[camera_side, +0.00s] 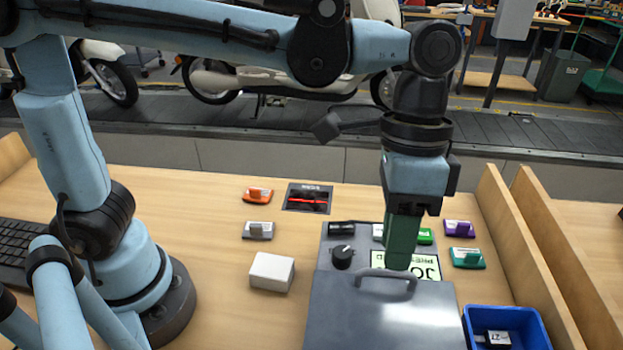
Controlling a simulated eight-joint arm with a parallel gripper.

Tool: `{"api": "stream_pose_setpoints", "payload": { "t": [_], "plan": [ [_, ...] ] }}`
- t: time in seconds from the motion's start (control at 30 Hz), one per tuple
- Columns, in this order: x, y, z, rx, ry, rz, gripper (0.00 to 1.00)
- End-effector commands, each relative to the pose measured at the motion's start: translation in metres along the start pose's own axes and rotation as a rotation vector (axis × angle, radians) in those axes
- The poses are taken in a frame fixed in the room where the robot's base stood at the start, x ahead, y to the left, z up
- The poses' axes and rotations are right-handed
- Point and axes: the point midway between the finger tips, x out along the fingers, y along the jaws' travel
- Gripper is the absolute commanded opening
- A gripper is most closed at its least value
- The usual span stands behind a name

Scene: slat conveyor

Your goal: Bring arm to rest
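My arm reaches across the top of the picture, and its end hangs down at the right of centre. My gripper (402,262) points down over the back part of a grey metal box (345,310). A dark green block-like shape extends below the gripper's body. I cannot tell whether it is the fingers or something held between them. Its lower end overlaps a pale plate with dark lettering (428,266) in the picture, and I cannot tell whether they touch. The box has a grey handle on its lid and a black knob (343,257) at its back left.
A white box (271,272), orange (257,195), grey (258,230), purple (458,228) and teal (467,257) pieces lie on the wooden table. A blue bin (530,322) is at the front right, beside wooden dividers (530,255). A slat conveyor (290,130) with white scooters runs behind.

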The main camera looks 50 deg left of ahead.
Motion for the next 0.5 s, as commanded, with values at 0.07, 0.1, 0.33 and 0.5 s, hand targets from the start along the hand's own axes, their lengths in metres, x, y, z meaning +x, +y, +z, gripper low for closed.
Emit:
{"api": "stream_pose_setpoints", "payload": {
  "t": [0.07, 0.1, 0.33, 0.5],
  "plan": [
    [-0.001, -0.002, 0.001, -0.008, 0.007, -0.003, 0.28],
    [-0.001, -0.006, 0.003, -0.019, 0.018, -0.008, 0.28],
    [-0.011, -0.064, 0.035, -0.208, 0.197, -0.103, 0.28],
    [-0.014, -0.117, 0.076, -0.394, 0.379, -0.22, 0.28]
  ]
}}
